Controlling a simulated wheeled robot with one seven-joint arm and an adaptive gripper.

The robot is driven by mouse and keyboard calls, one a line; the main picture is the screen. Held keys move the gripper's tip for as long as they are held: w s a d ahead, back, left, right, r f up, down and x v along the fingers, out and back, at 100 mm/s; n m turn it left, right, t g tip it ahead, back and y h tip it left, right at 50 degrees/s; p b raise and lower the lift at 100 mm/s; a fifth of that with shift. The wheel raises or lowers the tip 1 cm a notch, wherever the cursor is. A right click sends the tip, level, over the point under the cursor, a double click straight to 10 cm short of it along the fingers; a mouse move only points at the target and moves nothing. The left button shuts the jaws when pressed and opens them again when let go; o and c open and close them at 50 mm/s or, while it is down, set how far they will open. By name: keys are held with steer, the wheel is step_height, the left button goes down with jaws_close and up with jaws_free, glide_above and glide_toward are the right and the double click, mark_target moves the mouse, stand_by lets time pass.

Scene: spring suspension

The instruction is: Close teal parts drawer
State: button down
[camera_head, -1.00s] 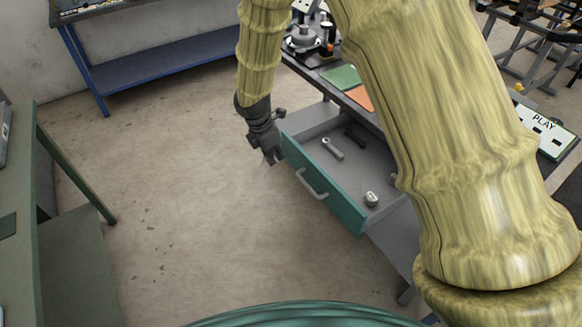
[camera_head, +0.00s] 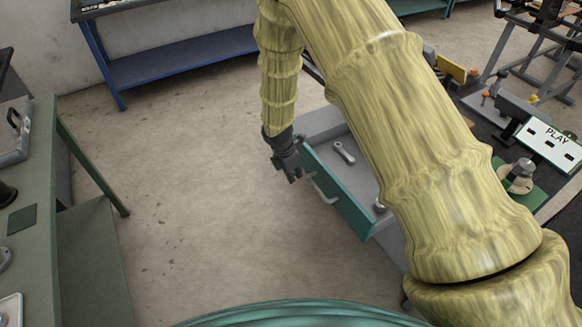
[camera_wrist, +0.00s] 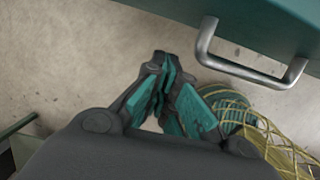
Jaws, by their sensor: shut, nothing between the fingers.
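The teal parts drawer (camera_head: 337,194) stands pulled out from its bench in the head view. A grey wrench (camera_head: 344,152) and a small metal part (camera_head: 379,206) lie inside it; my arm hides part of the drawer. Its silver bar handle (camera_head: 321,191) is on the front face. In the wrist view the teal front (camera_wrist: 262,25) and the handle (camera_wrist: 246,70) show at upper right. My gripper (camera_head: 293,178) is shut and empty, just outside the drawer front near its far left end. In the wrist view its fingertips (camera_wrist: 162,62) are left of the handle, apart from it.
Open concrete floor (camera_head: 210,200) lies left of the drawer. A green table (camera_head: 60,190) stands at the left, and a blue bench (camera_head: 175,65) at the back.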

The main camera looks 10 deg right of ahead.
steer(key=shift+w+d+r+p, duration=0.1)
steer(key=shift+w+d+p, duration=0.2)
steer(key=shift+d, duration=0.55)
steer(key=shift+w+d+r+p, duration=0.15)
steer(key=shift+w+d, duration=0.25)
steer(key=shift+d, duration=0.4)
steer(key=shift+d, duration=0.15)
steer(key=w+d, duration=0.3)
steer(key=d, duration=0.5)
steer(key=w+d, duration=0.2)
steer(key=d, duration=0.6)
steer(key=w+d, duration=0.3)
steer(key=d, duration=0.5)
steer(key=shift+w+f, duration=0.1)
steer(key=shift+w, duration=0.25)
steer(key=shift+w+d, duration=0.2)
steer(key=shift+d, duration=0.45)
steer(key=shift+w+d, duration=0.1)
steer(key=shift+r, duration=0.2)
steer(key=a, duration=0.1)
steer(key=s+a, duration=0.1)
steer(key=a, duration=0.2)
steer(key=shift+s+a+f+p, duration=0.1)
steer(key=shift+s+a+p, duration=0.05)
steer(key=shift+s+p, duration=0.15)
steer(key=b+v, duration=0.3)
steer(key=v, duration=0.6)
steer(key=shift+r, duration=0.4)
